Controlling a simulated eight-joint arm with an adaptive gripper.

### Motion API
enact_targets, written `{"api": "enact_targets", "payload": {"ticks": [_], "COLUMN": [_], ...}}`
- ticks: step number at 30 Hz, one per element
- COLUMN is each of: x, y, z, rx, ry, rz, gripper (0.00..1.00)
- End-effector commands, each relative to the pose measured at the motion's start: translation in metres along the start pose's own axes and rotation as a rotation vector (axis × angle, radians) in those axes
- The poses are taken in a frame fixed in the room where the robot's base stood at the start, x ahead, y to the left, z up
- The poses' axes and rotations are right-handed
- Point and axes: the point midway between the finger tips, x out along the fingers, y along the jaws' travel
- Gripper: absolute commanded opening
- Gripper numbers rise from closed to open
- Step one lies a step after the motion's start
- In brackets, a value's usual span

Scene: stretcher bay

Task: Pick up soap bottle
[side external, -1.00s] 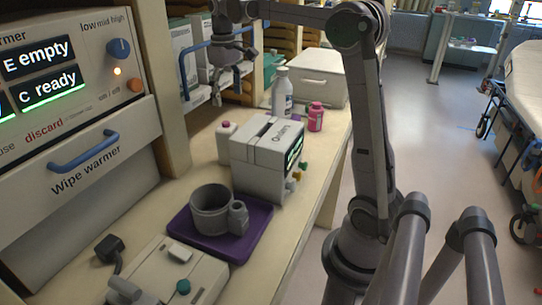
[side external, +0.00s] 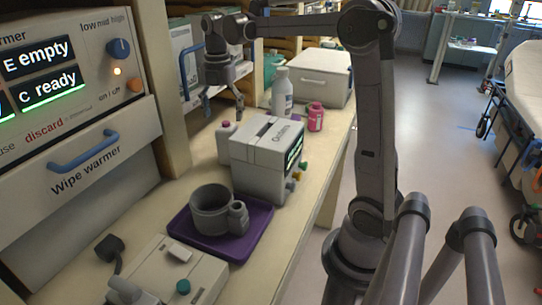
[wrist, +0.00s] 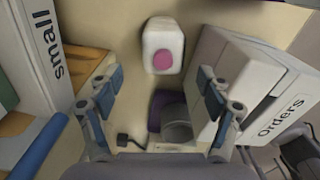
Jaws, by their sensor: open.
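A small white bottle with a pink cap (side external: 226,142) stands upright on the counter, left of the grey printer box. It fits the soap bottle best, though I can read no label on it. In the wrist view the white bottle (wrist: 162,46) shows from above, its pink cap facing the camera. My gripper (side external: 223,114) hangs above it with its fingers pointing down. The jaws are open and empty. In the wrist view the bottle appears centred left to right between the fingers (wrist: 160,84), beyond their tips and apart from them.
The printer box (side external: 267,155) stands close to the bottle's right. Behind are a white bottle (side external: 282,95), a pink jar (side external: 315,118) and a lidded white box (side external: 312,78). Shelving with a blue handle (side external: 185,75) borders the left.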

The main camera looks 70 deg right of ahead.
Motion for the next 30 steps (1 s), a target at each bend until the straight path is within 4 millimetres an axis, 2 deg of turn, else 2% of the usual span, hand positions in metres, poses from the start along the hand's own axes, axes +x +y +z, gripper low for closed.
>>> {"api": "enact_targets", "payload": {"ticks": [5,12,20,30], "x": [0.013,0.045,0.06,0.101], "y": [0.0,0.0,-0.001,-0.004], "z": [-0.001,0.0,0.001,0.006], "rx": [-0.029,-0.027,-0.025,-0.026], "ry": [0.0,0.0,0.0,0.0], "rz": [0.0,0.0,0.0,0.0], "gripper": [0.78,0.78,0.78,0.78]}}
